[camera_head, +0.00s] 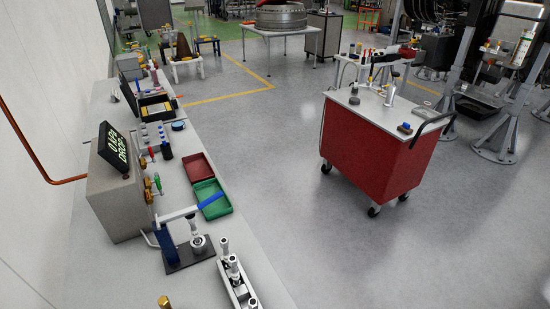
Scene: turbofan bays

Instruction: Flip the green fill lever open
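A small green lever (157,182) shows on the front of a grey box (118,195) on the long bench at left. It is small, and I cannot tell its exact position. A brass-coloured fitting (148,188) is beside it. A small red handle (151,152) is higher on the same front. A tilted black display (117,150) on top of the box shows green text, seemingly "0 kPa" and "DROP". My gripper is not in view.
On the bench (95,270) are a red tray (197,168), a green tray (210,199), a blue-handled press-like tool (168,243) and a metal fixture (236,278). A red cart (372,148) stands at right. The grey floor between bench and cart is clear.

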